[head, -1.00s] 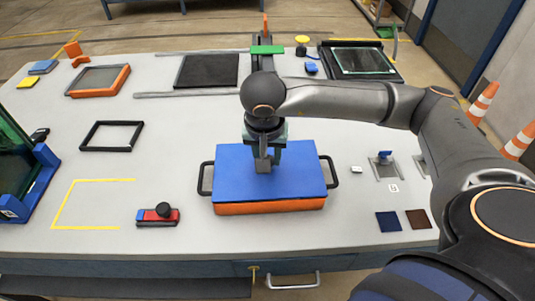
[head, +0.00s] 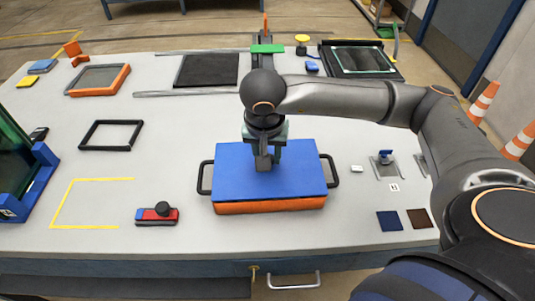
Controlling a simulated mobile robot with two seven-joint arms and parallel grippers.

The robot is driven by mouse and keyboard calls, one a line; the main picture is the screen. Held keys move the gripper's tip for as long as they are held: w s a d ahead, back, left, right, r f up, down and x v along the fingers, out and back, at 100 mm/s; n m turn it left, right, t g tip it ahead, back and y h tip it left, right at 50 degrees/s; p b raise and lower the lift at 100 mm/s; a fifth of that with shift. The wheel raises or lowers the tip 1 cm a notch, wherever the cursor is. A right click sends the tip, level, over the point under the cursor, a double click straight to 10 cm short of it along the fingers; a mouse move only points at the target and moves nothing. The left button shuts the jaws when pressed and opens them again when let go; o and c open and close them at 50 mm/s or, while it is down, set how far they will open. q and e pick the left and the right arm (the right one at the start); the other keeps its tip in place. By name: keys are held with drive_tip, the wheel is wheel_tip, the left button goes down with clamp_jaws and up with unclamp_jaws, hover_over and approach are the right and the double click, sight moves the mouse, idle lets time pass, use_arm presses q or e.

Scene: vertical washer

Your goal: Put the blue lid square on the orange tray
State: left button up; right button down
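The blue lid (head: 240,180) lies over the orange tray (head: 268,205), whose orange front wall shows below the lid's near edge. The lid looks roughly lined up with the tray, with black handles sticking out at the left and right sides. My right gripper (head: 263,163) points down over the middle of the lid, its fingers close to or touching the top. Whether the fingers hold a grip on the lid is hard to see. My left gripper is out of view.
A black frame (head: 111,121) lies left of the tray, and a red and blue block with a black knob (head: 157,214) sits at front left. A yellow taped corner (head: 58,205) marks free table. An orange-rimmed tray (head: 122,78) is farther back.

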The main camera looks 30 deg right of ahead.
drive_tip(key=shift+f+b, duration=0.25)
drive_tip(key=shift+b, duration=0.85)
idle(1.6)
drive_tip(key=shift+c, duration=2.2)
unclamp_jaws()
drive_tip(key=shift+o, duration=0.4)
drive_tip(key=o, duration=0.4)
drive_tip(key=shift+c, duration=0.2)
drive_tip(key=shift+r, duration=0.1)
drive_tip(key=shift+r+p, duration=2)
drive_tip(key=shift+r, duration=1.45)
